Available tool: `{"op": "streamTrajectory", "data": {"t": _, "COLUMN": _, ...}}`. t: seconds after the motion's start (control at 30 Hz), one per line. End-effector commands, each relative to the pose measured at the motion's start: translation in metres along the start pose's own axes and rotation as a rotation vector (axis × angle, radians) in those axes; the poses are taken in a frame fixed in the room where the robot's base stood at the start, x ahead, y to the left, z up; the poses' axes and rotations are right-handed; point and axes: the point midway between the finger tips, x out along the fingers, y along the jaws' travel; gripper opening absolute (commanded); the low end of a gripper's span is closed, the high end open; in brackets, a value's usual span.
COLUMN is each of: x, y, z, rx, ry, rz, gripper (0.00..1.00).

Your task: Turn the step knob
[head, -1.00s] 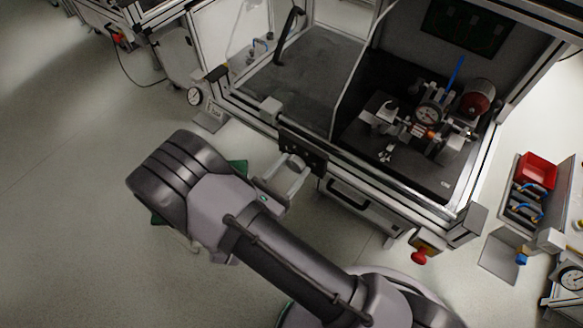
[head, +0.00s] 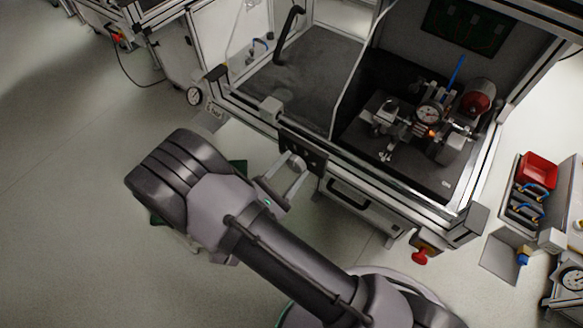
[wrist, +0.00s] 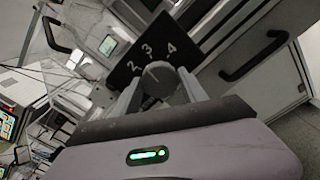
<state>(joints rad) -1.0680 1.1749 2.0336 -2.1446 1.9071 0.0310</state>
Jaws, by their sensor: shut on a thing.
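In the head view my gripper (head: 286,182) reaches up to the black panel (head: 305,152) on the front frame of the bench. The fingers hide part of the knob there.
A dark handle (head: 347,193) sits on the drawer front right of the panel. A red button (head: 420,257) sticks out at the bench's front right corner. A gauge (head: 194,96) is left of the panel. The floor at left is open.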

Motion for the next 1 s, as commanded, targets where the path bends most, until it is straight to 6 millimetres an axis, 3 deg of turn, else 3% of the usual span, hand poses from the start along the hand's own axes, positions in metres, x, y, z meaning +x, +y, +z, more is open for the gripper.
{"op": "streamTrajectory", "data": {"t": 0.4, "x": -0.0001, "y": -0.0004, "z": -0.0005, "rx": 0.231, "ry": 0.0, "rz": 0.0, "gripper": 0.09}}
{"op": "streamTrajectory", "data": {"t": 1.0, "x": -0.0001, "y": -0.0002, "z": -0.0002, "rx": 0.286, "ry": 0.0, "rz": 0.0, "gripper": 0.09}}
